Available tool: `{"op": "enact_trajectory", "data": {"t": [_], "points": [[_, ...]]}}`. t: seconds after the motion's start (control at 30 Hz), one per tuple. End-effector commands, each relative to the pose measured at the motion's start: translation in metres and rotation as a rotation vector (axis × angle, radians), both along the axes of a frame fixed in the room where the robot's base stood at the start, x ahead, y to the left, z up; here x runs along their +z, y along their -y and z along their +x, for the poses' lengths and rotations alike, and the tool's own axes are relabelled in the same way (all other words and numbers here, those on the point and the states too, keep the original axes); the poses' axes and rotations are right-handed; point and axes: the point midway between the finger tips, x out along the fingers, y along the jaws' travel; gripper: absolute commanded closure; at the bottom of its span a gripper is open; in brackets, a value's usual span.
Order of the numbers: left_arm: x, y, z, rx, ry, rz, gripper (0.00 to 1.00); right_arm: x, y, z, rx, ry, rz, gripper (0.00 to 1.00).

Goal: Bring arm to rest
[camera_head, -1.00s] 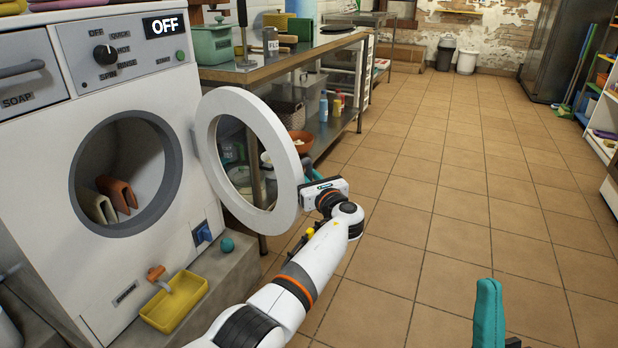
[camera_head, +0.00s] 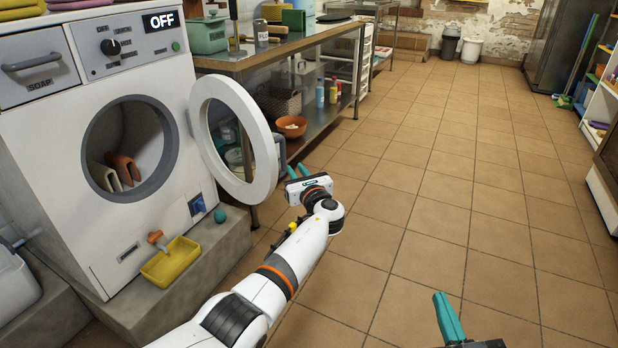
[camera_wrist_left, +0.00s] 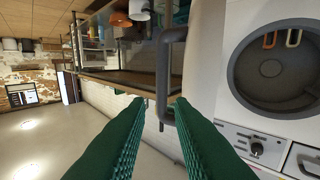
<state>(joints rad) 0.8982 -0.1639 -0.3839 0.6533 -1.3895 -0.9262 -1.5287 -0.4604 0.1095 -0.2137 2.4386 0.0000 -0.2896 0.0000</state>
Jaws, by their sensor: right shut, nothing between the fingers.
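My left gripper (camera_head: 297,171) is open and empty, beside the outer edge of the open washer door (camera_head: 262,150). In the left wrist view its two green fingers (camera_wrist_left: 157,104) are spread apart, and the grey door handle (camera_wrist_left: 170,80) shows beyond them, not clasped. The left arm reaches forward low over the floor. My right gripper (camera_head: 448,315) is at the bottom edge of the head view, shut and empty, its teal fingers pointing up. The rest of the right arm is out of view.
The white washer (camera_head: 60,180) reads OFF and holds folded brown and cream cloths (camera_head: 122,168). A yellow tray (camera_head: 170,262) and a teal ball (camera_head: 220,216) are on its plinth. A metal table (camera_head: 270,58) stands behind the door. The tiled floor (camera_head: 450,180) at right is clear.

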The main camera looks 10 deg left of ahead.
Motion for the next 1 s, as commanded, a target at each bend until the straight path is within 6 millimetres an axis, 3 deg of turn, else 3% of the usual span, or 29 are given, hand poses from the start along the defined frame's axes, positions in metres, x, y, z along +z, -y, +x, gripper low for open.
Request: {"op": "enact_trajectory", "data": {"t": [0.47,0.57,0.67,0.77,0.9,1.0], "points": [[-0.001,-0.004,0.0,0.001,0.001,-0.001,0.79,-0.008,0.001,0.0,-0.003,-0.049,-0.013,1.0],[-0.011,-0.004,-0.004,-0.008,0.007,-0.056,0.79,-0.008,0.001,0.0,-0.003,-0.048,-0.013,1.0],[-0.039,-0.002,-0.018,-0.038,0.038,-0.242,0.79,-0.008,0.001,0.0,-0.003,-0.048,-0.013,1.0],[-0.077,0.002,-0.045,-0.074,0.099,-0.563,0.79,-0.008,0.001,0.0,-0.003,-0.048,-0.013,1.0],[-0.113,0.01,-0.1,-0.108,0.216,-1.097,0.79,-0.008,0.001,0.0,-0.003,-0.048,-0.013,1.0],[-0.12,0.014,-0.145,-0.116,0.303,-1.475,0.79,-0.008,0.001,0.0,-0.003,-0.048,-0.013,1.0]]}}
